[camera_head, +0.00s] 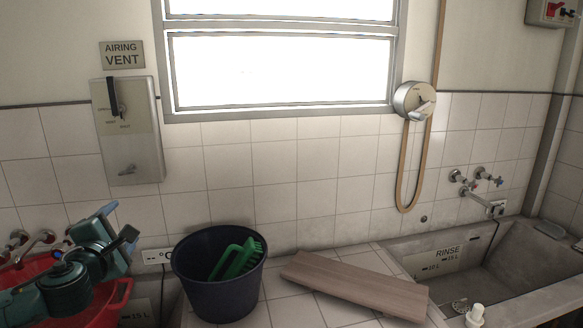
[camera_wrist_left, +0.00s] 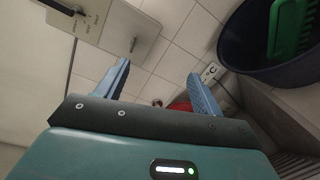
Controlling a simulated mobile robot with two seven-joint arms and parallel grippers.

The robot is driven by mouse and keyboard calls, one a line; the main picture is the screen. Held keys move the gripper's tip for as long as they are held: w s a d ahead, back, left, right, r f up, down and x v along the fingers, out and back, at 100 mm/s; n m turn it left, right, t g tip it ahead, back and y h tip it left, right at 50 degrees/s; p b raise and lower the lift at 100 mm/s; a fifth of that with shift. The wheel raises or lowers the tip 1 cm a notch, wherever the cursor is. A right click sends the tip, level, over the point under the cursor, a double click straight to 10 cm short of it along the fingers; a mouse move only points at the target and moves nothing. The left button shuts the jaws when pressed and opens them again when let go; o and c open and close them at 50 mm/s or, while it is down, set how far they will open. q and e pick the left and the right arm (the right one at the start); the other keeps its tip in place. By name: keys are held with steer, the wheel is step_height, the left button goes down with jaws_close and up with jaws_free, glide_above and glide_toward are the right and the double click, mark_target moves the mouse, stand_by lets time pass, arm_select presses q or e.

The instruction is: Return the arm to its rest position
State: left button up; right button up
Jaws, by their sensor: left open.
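My left arm comes in at the lower left of the head view. Its left gripper (camera_head: 122,222) is raised over the red basin (camera_head: 112,308), in front of the tiled wall. In the left wrist view its two blue fingers (camera_wrist_left: 160,88) stand apart with nothing between them. My right gripper does not show in either view.
A dark bucket (camera_head: 217,295) holding a green brush (camera_head: 238,258) stands right of the arm. A wooden board (camera_head: 355,285) lies on the tiled ledge. The concrete rinse tub (camera_head: 510,285) is at right. A metal wall box (camera_head: 128,140) hangs above the arm.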

arm_select(q)
steer(key=s+d+f+n+g+h, duration=0.25)
steer(key=s+d+f+n, duration=0.25)
steer(key=d+f+n, duration=0.6)
steer(key=s+d+f+n+g+h, duration=0.2)
steer(key=s+d+f+n+h, duration=0.2)
steer(key=d+f+n, duration=0.65)
steer(key=s+a+f+n+g, duration=0.1)
steer(key=s+f+n, duration=0.7)
steer(key=s+n, duration=0.2)
steer(key=s+a+f+n+g+y, duration=0.1)
steer(key=s+a+f+n, duration=0.1)
steer(key=s+f+n, duration=0.5)
steer(key=s+n, duration=0.3)
steer(key=n, duration=0.4)
steer(key=shift+f+g, duration=0.35)
steer(key=shift+f, duration=0.05)
